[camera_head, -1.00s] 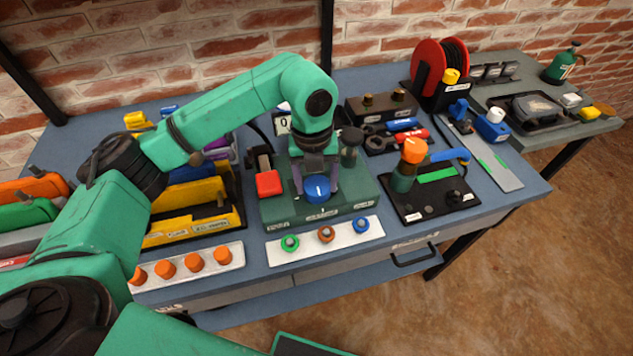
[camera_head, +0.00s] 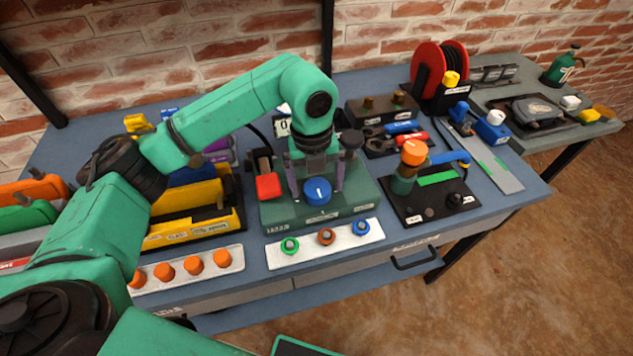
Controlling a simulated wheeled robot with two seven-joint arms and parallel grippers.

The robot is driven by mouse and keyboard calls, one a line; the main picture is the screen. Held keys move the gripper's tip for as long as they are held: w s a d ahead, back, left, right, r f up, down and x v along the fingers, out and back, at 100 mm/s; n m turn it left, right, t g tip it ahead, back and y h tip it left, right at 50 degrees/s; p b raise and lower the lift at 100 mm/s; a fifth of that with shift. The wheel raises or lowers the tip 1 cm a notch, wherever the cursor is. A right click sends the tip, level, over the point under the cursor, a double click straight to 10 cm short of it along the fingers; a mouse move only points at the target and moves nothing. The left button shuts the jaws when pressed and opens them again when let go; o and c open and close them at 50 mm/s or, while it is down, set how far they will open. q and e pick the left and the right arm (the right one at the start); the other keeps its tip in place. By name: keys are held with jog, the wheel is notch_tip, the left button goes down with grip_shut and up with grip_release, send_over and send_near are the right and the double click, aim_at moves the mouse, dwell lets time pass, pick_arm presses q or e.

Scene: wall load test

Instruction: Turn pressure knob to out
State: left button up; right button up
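A blue round knob (camera_head: 317,191) with a white pointer line sits on the front of a green box (camera_head: 355,193) on the bench. The pointer line stands roughly upright in the picture. Labels on the box are too small to read. My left gripper (camera_head: 316,187) points down over the knob, one finger on each side. The fingers are spread, with a visible gap to the knob on both sides. My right gripper is not in view.
A red block (camera_head: 268,186) stands close left of the gripper. A dark upright post (camera_head: 351,143) is just behind right. A white strip (camera_head: 345,238) with small coloured knobs lies in front. An orange-topped valve (camera_head: 413,153) stands to the right.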

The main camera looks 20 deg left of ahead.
pick_arm(q)
jog(key=r, duration=0.8)
jog(key=shift+a+r+b, duration=0.1)
jog(key=shift+a+b, duration=0.1)
jog(key=shift+b, duration=0.2)
notch_tip(320, 180, up, 6)
jog(key=p, duration=0.1)
send_over(315, 187)
jog(key=shift+s+a+r, duration=0.1)
jog(key=shift+a+r, duration=0.1)
